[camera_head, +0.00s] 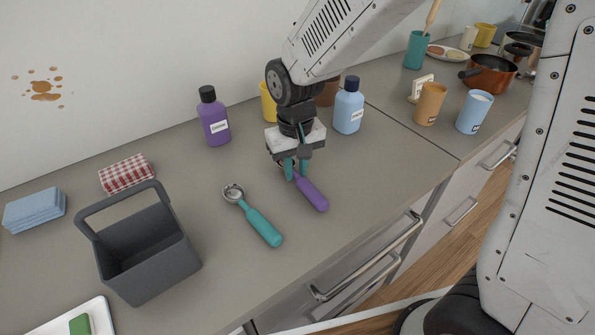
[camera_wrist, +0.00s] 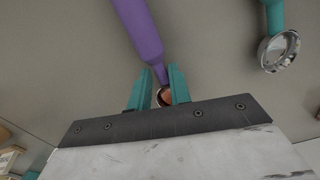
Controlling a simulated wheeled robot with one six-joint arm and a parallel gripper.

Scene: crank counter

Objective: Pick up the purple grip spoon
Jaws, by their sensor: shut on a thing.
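The purple grip spoon (camera_head: 312,195) lies at the counter's middle, its purple handle pointing toward the front edge. In the wrist view its handle (camera_wrist: 138,28) runs up from between the fingers, and a coppery bowl shows partly between them. My gripper (camera_head: 294,172) points down over the bowl end, its teal fingers shut on the spoon near where handle and bowl meet. The fingers also show in the wrist view (camera_wrist: 160,90). I cannot tell whether the spoon touches the counter. A similar spoon with a teal handle (camera_head: 262,226) and a metal bowl lies to the left, apart from it.
A purple bottle (camera_head: 214,122), a yellow cup (camera_head: 268,102) and a blue bottle (camera_head: 348,108) stand behind my gripper. A grey caddy (camera_head: 150,262) with a raised handle stands at the left. Orange (camera_head: 429,104) and light blue (camera_head: 473,112) cups stand right. The counter's front edge has drawer handles below.

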